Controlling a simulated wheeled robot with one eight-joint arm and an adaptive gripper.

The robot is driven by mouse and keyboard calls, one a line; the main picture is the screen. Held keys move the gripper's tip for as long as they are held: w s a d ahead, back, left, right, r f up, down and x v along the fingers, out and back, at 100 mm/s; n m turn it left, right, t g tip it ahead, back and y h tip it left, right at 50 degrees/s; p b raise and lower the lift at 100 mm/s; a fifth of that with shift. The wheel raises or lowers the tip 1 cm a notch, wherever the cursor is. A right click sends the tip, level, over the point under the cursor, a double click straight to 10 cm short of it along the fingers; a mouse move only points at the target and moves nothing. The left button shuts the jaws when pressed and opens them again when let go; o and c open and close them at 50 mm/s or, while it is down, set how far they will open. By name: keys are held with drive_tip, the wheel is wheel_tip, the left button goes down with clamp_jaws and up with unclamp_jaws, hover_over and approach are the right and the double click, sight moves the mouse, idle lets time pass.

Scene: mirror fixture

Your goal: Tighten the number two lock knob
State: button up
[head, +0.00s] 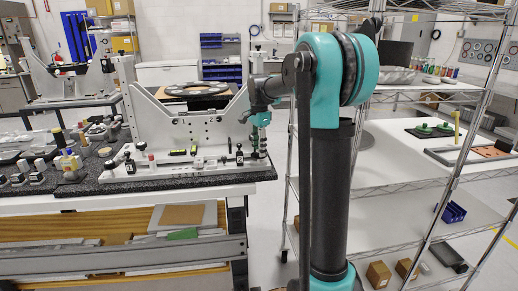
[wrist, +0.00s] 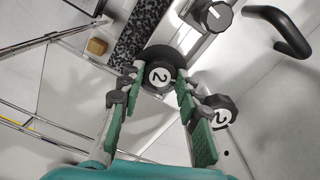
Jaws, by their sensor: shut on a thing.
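The lock knob (wrist: 159,76) is black and round with a white face marked "2", at the top middle of the wrist view. My gripper (wrist: 158,82) has its green-padded fingers on either side of this knob, shut on it near the fingertips. A second dark knob (wrist: 221,117) with a white "2" face shows to the right, outside the right finger. In the head view my gripper (head: 258,148) is at the right end of the grey fixture (head: 185,130), above the granite slab. The held knob is too small to make out there.
A black lever handle (wrist: 280,30) and a grey pointer knob (wrist: 212,14) are near the top right of the wrist view. The speckled granite slab (head: 180,183) carries several small parts at left. A wire shelf rack (head: 410,190) stands at right.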

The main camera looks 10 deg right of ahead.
drive_tip(key=shift+m, duration=1.9)
drive_tip(key=o, duration=1.2)
drive_tip(key=shift+c, duration=0.2)
